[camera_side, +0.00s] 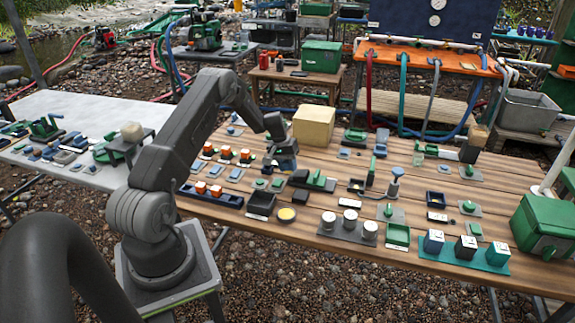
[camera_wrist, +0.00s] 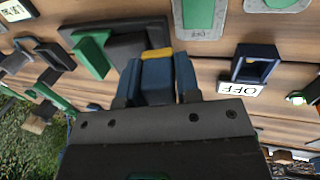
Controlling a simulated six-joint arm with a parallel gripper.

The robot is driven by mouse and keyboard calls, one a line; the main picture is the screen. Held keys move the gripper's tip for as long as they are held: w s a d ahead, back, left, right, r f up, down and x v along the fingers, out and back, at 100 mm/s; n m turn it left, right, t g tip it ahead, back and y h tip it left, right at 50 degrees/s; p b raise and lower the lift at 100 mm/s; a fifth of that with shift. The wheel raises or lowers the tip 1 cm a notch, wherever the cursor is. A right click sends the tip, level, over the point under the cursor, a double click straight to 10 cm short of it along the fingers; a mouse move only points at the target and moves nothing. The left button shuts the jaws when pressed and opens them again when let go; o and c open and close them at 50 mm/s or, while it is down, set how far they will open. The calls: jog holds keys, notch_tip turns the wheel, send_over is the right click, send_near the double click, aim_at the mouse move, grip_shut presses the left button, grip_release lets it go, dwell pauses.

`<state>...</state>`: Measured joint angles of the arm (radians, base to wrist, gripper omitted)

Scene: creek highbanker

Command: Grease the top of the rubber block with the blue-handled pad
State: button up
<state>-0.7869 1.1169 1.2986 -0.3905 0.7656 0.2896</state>
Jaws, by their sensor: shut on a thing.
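My gripper (camera_wrist: 157,82) is shut on the blue handle (camera_wrist: 157,90) of the pad, and a yellow edge (camera_wrist: 157,57) shows at its far end. In the side view my gripper (camera_side: 284,160) is above the table behind the near rows, with blue at its tip. A dark block with a dark base (camera_wrist: 125,42) lies beyond the pad in the wrist view, beside a green upright piece. I cannot tell whether it is the rubber block or whether the pad touches it. A round black tin with yellow contents (camera_side: 287,214) stands near the front edge.
A tan box (camera_side: 313,126) stands close behind my gripper. White-topped cylinders (camera_side: 350,222), a black tray (camera_side: 261,204) and a blue frame with an OFF label (camera_wrist: 255,63) are nearby. A green case (camera_side: 545,225) is at the far right. The tabletop is crowded, with narrow bare strips.

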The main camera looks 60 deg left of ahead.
jog(key=shift+w+d+f, duration=0.15)
jog(key=shift+f, duration=0.5)
